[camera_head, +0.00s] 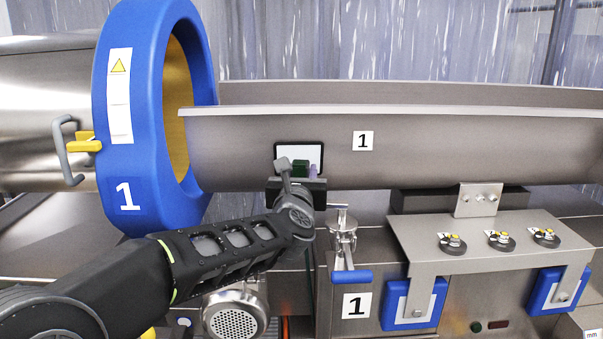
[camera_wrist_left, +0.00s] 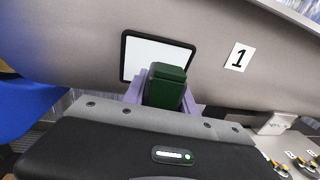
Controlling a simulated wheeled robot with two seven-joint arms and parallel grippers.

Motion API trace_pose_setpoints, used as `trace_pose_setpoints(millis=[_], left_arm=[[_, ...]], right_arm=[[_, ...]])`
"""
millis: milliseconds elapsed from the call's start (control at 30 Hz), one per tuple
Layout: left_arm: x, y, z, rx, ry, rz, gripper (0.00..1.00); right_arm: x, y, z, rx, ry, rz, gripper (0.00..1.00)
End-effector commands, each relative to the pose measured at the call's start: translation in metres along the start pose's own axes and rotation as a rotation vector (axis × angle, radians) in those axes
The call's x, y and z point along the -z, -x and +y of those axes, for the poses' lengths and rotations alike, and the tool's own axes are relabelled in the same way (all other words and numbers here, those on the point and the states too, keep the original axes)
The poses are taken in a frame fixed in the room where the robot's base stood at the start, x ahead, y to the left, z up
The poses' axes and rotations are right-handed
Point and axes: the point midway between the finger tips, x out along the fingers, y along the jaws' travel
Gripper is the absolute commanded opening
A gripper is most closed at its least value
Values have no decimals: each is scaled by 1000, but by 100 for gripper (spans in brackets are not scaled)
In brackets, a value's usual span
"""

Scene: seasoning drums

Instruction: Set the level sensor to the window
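The window is a white pane (camera_head: 290,151) in a black frame on the side of the steel trough marked 1. The same window (camera_wrist_left: 143,57) shows in the left wrist view. A dark green block, which looks like the level sensor (camera_wrist_left: 166,86), stands in front of the window's lower right part; in the head view the sensor (camera_head: 300,166) shows small above my wrist. My left gripper (camera_wrist_left: 162,100) has lavender fingers on both sides of the block and appears shut on it. Whether the block touches the pane cannot be told. My right gripper is not in view.
The trough (camera_head: 450,140) runs across to the right. A clamp valve with a blue handle (camera_head: 352,276) is just below the gripper. A bracket panel with several knobs (camera_head: 500,240) is at right.

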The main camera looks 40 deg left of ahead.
Motion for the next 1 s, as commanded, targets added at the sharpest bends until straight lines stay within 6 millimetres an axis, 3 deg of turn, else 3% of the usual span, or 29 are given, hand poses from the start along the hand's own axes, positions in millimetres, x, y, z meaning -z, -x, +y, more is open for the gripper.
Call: trace_pose_setpoints(millis=[400, 1000], left_arm=[[0, 0, 0, 0, 0, 0, 0], [0, 0, 0, 1, 0, 0, 0]], right_arm=[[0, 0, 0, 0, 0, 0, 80], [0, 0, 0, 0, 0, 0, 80]])
